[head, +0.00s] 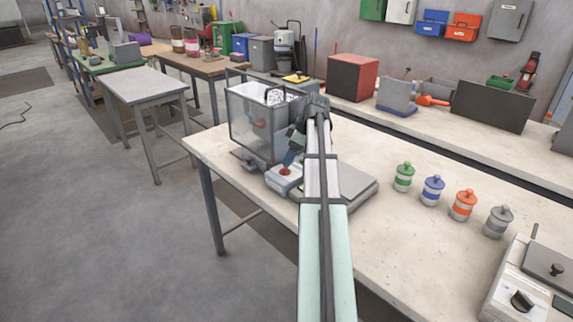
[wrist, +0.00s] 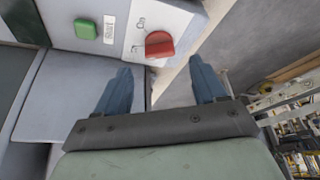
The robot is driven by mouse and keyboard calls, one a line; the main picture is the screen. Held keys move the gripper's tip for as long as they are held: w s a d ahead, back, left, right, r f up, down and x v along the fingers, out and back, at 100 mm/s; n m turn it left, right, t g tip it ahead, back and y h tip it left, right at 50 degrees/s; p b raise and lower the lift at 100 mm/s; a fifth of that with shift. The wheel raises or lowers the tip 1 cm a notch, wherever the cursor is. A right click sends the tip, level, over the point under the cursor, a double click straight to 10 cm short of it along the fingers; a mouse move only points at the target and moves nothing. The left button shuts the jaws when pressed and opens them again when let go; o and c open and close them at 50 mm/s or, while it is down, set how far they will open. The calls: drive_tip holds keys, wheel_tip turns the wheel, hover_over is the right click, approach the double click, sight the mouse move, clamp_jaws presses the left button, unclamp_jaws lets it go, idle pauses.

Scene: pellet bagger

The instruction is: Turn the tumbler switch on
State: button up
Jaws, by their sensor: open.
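The tumbler switch is a red knob (wrist: 159,44) on a light panel, with an "On" label beside it in the wrist view. In the head view a red knob (head: 285,171) shows on the light control box (head: 283,183) at the foot of the bagger. My gripper (wrist: 160,66) is open and empty. Its two blue fingers point at the panel, with the knob just beyond the gap between their tips. No contact shows. In the head view my gripper (head: 291,156) is just above the control box, partly covered by my arm.
A green "Start" button (wrist: 86,29) sits left of the switch. The bagger's clear-walled housing (head: 258,125) stands directly behind. A flat grey plate (head: 357,188) lies right of my arm. Several lidded jars, including a green one (head: 403,177), stand farther right on the bench (head: 400,240).

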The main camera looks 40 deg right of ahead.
sight(285, 169)
drive_tip(key=shift+x, duration=2.35)
drive_tip(key=c, duration=1.1)
drive_tip(key=shift+o, duration=0.2)
